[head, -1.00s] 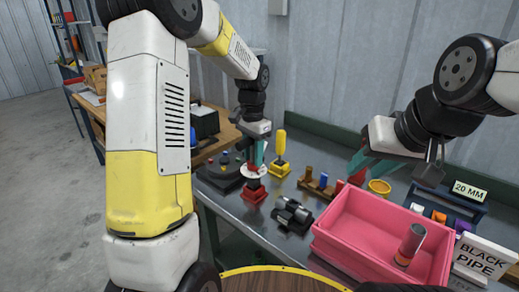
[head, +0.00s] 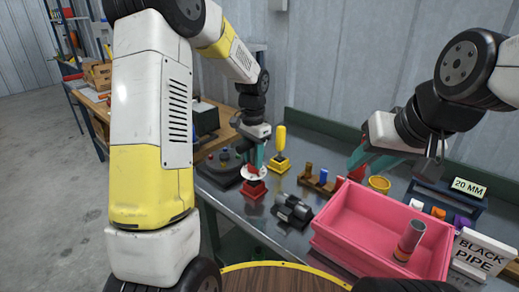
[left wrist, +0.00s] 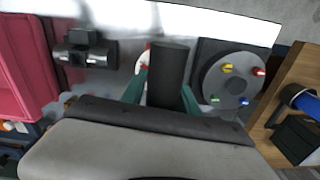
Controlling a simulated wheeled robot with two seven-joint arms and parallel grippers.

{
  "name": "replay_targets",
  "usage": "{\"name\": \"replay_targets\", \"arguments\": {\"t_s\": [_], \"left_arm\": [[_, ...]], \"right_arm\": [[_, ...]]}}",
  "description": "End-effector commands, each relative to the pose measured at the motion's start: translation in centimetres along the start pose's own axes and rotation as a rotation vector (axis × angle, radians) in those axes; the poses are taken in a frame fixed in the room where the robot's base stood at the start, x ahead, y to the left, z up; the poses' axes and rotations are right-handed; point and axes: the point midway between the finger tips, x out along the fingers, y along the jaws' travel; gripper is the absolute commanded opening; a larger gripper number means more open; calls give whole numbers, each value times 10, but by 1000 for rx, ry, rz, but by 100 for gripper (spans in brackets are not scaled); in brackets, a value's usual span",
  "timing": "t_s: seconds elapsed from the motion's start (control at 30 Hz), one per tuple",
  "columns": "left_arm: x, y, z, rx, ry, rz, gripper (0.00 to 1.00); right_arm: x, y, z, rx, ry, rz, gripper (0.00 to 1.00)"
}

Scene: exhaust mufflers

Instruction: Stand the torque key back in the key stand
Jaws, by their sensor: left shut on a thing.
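My left gripper (head: 256,155) points down over the red key stand (head: 252,190) on the bench. It is shut on the torque key, whose white disc (head: 252,172) shows just below the fingers and right at the stand's top. Whether the key is seated in the stand cannot be told. In the left wrist view a dark cylinder, the key's grip (left wrist: 168,75), lies between the teal fingers, with part of a white and red disc behind it. The stand is mostly hidden there. My right gripper (head: 366,162) hangs above the bench, empty, its teal fingers apart.
A yellow key in a yellow stand (head: 280,152) is close behind. A round dark plate with coloured knobs (head: 223,160) is left, a dark clamp-like fixture (head: 292,210) right. A pink bin (head: 335,225) holds a grey-and-orange cylinder (head: 409,240). A peg rack (head: 320,182) stands behind.

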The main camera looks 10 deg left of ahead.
Motion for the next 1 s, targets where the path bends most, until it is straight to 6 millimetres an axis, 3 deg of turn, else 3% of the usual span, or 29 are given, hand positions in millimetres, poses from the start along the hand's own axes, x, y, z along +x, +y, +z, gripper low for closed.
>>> {"name": "replay_targets", "arguments": {"t_s": [0.73,0.77,0.8,0.9,1.0], "left_arm": [[11,0,0,0,1,-1,0],[11,0,0,0,1,-1,38],[11,0,0,0,1,-1,46],[11,0,0,0,1,-1,62],[12,0,0,0,0,-1,62]], "right_arm": [[0,0,0,0,0,0,36],[0,0,0,0,0,0,36],[0,0,0,0,0,0,36],[0,0,0,0,0,0,36],[0,0,0,0,0,0,36]]}}
